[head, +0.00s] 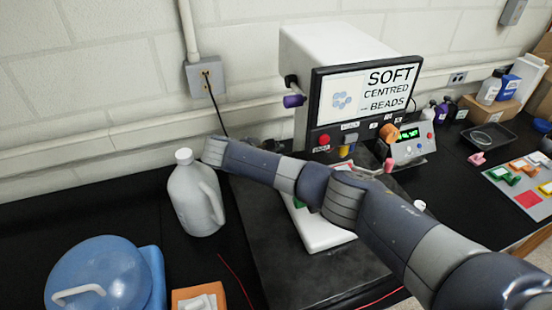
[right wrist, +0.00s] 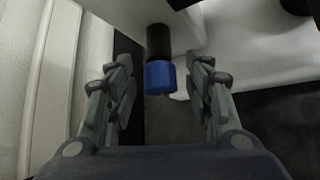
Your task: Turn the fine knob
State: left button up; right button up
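My right gripper (right wrist: 163,85) is open and empty. In the head view my right arm crosses in front of the machine; the gripper (head: 272,144) shows only as a small dark part below the knob. No label on the knob can be read. My left gripper is not in view.
A grey jug (head: 194,199) stands left of my right arm's end. A blue domed container (head: 98,277) and an orange box (head: 197,297) stand at front left. A control box (head: 410,148) with an orange knob (head: 388,134) is right of the machine. The wall is close behind.

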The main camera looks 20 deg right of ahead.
jog(key=c, duration=1)
jog(key=shift+t, duration=0.3)
jog(key=shift+s+f+m+t, duration=0.15)
jog(key=shift+s+m+t, duration=0.05)
jog(key=shift+m+t, duration=0.35)
jog(key=shift+f+m+t, duration=0.15)
jog(key=shift+m+t, duration=0.2)
jog(key=shift+t, duration=0.3)
jog(key=shift+s+f+m+t+h+b, duration=0.2)
jog(key=shift+m+t+h+b, duration=0.35)
jog(key=shift+t+b, duration=0.45)
jog(key=m+t+b, duration=0.1)
jog(key=b, duration=0.1)
jog(key=shift+f+m+h+b, duration=0.1)
jog(key=shift+m+h+b, duration=0.15)
jog(key=shift+b, duration=0.15)
jog(key=shift+m+t+b, duration=0.3)
jog(key=shift+t+b, duration=0.1)
jog(key=shift+b, duration=0.1)
